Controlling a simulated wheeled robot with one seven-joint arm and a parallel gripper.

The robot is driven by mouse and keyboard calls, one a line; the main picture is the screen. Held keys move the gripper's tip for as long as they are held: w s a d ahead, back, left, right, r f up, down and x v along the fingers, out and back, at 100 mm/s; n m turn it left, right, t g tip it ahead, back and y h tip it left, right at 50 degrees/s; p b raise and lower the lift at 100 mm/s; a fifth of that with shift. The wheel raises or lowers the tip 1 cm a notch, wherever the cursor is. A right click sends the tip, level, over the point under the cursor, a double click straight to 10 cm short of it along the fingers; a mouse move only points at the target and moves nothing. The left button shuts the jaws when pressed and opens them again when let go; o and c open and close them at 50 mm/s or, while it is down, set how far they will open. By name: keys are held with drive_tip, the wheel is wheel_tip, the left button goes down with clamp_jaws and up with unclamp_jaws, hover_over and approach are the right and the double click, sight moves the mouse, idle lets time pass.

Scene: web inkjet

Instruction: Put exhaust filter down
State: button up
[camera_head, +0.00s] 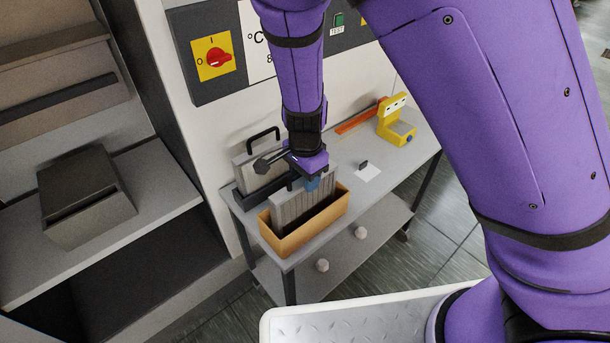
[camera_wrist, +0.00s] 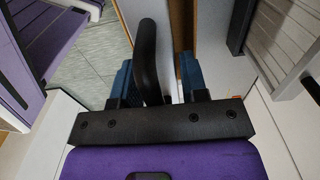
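A grey pleated filter (camera_head: 290,208) stands inside an open tan box (camera_head: 292,243) on the bench. Its lower part is hidden by the box wall. My gripper (camera_head: 309,184) is right above this filter. In the wrist view a curved black handle (camera_wrist: 148,62) stands between the blue fingers of my gripper (camera_wrist: 158,85), close to the left finger. A gap shows between the handle and the right finger, so the gripper looks open around it. A second grey filter (camera_head: 259,166) with a black handle stands in a dark tray behind the box; it also shows in the wrist view (camera_wrist: 284,40).
The grey bench (camera_head: 348,200) stands against a white machine with a red switch (camera_head: 218,58). A yellow device (camera_head: 396,122) and a white card (camera_head: 367,173) lie to the right. A dark grey block (camera_head: 82,197) rests on the left shelf.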

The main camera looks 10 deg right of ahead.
drive_tip(key=shift+o, duration=1.2)
drive_tip(key=shift+r, duration=0.15)
wheel_tip(320, 180, up, 12)
drive_tip(key=s+d+r+n+t+y, duration=0.1)
drive_tip(key=s+d+r+n+y, duration=0.15)
drive_tip(key=d+r, duration=0.5)
drive_tip(key=s+d+r+n+y, duration=0.1)
drive_tip(key=s+d+r+n, duration=0.3)
drive_tip(key=d+r, duration=0.4)
drive_tip(key=s+d+r+n+t+h, duration=0.3)
drive_tip(key=s+d, duration=0.6)
drive_tip(key=s, duration=0.3)
drive_tip(key=shift+r+n+t, duration=0.6)
drive_tip(key=shift+r+n, duration=0.25)
drive_tip(key=shift+r, duration=0.3)
